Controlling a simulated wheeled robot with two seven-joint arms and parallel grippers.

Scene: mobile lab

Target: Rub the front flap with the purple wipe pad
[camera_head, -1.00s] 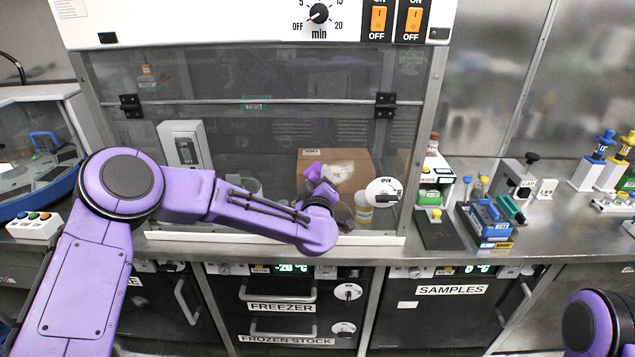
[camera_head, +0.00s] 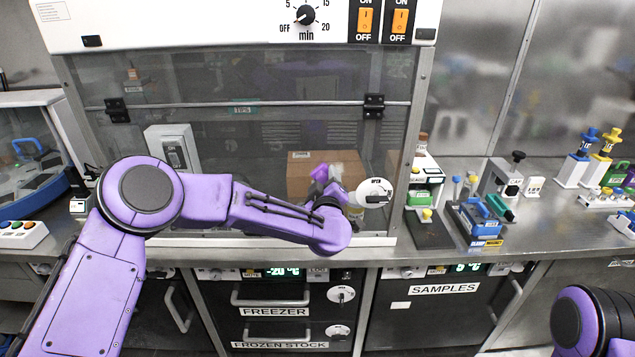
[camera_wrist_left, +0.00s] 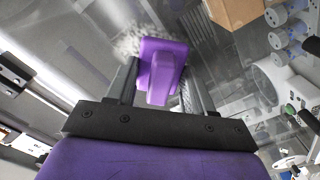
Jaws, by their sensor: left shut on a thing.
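The front flap (camera_head: 230,150) is the clear lower pane of the hood, hanging below a bar with two black hinges. My left gripper (camera_wrist_left: 160,88) is shut on the purple handle of the wipe pad (camera_wrist_left: 163,62), whose grey-white fuzzy face points away from the gripper. In the head view the pad (camera_head: 321,172) is at the right part of the flap, in front of a cardboard box. I cannot tell whether the fuzzy face touches the pane. My left forearm hides part of the flap's lower edge. My right gripper is out of view; only part of that arm shows.
A round white dial (camera_head: 374,192) sits right of the pad. The cardboard box (camera_head: 300,172) is behind the pane. A blue rack (camera_head: 480,217) and other lab items stand on the counter to the right. Freezer drawers (camera_head: 277,312) are below.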

